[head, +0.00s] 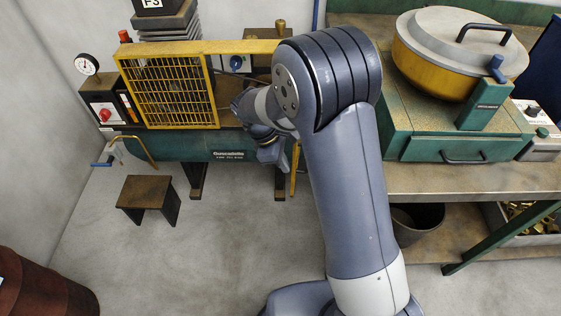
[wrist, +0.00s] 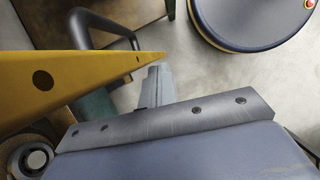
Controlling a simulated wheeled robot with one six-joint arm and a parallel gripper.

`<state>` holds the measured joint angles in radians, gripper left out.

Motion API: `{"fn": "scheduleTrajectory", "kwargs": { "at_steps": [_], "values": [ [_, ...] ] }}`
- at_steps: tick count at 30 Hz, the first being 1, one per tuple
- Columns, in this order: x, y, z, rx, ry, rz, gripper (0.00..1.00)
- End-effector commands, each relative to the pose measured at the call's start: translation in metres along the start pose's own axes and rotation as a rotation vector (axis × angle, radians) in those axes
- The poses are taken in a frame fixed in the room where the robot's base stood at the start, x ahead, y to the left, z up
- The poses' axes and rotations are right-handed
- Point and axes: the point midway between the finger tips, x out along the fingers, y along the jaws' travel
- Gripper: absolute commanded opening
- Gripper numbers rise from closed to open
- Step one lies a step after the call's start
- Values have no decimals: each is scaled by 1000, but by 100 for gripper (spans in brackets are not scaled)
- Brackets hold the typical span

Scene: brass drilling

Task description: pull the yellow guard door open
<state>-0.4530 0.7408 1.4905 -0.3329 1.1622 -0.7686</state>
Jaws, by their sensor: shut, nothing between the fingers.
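The yellow guard door (head: 212,92) is a mesh panel in a yellow frame on the green machine, upper left in the head view. It covers the left part under a yellow top rail (head: 190,47). The part right of the mesh shows uncovered, partly behind my arm. My gripper (head: 271,153) is right of and slightly below the mesh, apart from it. In the wrist view my gripper (wrist: 156,86) looks shut and empty. A yellow bar with dark holes (wrist: 65,78) ends beside it; I cannot tell whether they touch. The door's handle is not clearly visible.
A small dark stool (head: 147,192) stands on the floor before the machine. A bench with a green unit and a yellow lidded drum (head: 430,66) is on the right. A red-brown barrel (head: 40,290) is lower left. The middle floor is clear.

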Motion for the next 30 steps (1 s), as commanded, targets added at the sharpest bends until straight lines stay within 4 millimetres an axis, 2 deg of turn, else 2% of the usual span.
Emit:
{"fn": "scheduleTrajectory", "kwargs": {
  "at_steps": [5, 12, 16, 30],
  "values": [
    [2, 0, 6, 2, -1, -1, 0],
    [20, 1, 54, -34, -1, 14, 0],
    [28, 2, 71, -99, -1, 39, 0],
    [30, 3, 74, -122, 0, 48, 0]
  ]
}}
